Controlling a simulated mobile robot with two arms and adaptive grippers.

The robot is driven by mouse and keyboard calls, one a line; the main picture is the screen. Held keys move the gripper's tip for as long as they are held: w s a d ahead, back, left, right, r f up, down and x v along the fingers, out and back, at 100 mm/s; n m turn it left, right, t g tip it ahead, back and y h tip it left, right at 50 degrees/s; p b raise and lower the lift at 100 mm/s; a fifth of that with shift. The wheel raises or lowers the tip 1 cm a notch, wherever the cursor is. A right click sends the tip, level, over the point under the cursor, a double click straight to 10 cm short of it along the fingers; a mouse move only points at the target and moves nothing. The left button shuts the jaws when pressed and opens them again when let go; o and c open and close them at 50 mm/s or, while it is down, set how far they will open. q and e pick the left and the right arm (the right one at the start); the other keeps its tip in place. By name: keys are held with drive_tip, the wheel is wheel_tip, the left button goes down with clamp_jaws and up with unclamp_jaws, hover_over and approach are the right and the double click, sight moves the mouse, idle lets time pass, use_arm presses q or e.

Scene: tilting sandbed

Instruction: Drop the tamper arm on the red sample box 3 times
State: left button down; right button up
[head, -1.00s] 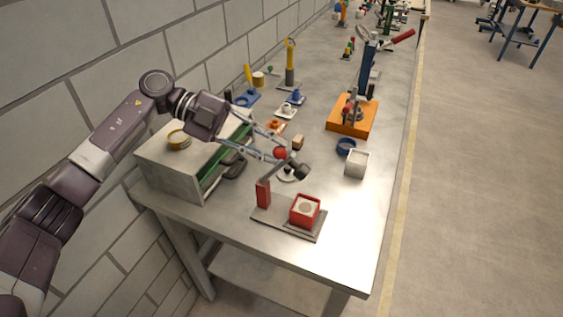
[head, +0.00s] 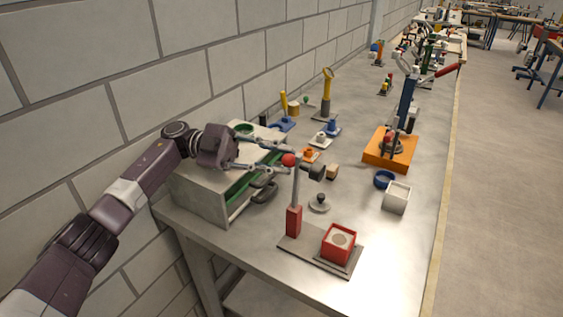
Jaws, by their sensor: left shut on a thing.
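The tamper stands on a grey base plate (head: 300,250) near the front of the table. The red sample box (head: 338,243), open-topped with pale sand, sits on its right part. A red post (head: 293,221) stands on its left part. The grey tamper arm (head: 296,190) rises steeply from the post, carrying a red ball knob (head: 289,160) and a dark tamper head (head: 317,172) near its top. The head is up, clear of the box. My left gripper (head: 283,159) comes from the left, its thin fingers closed at the red knob. My right gripper is out of view.
A grey cabinet (head: 203,190) with green inside stands left of the tamper, under my left arm. A pale round lid (head: 320,207), a white open box (head: 396,198), a blue ring (head: 384,179) and an orange-based press (head: 385,155) lie behind. The table's front-right corner is clear.

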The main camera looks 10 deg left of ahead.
use_arm(q)
drive_tip(key=shift+a+f, duration=0.15)
drive_tip(key=shift+f, duration=0.15)
drive_tip(key=c, duration=2.2)
unclamp_jaws()
drive_tip(key=o, duration=0.5)
drive_tip(key=shift+a, duration=0.15)
drive_tip(key=shift+r, duration=0.1)
wheel_tip(320, 180, up, 10)
drive_tip(key=shift+f, duration=0.1)
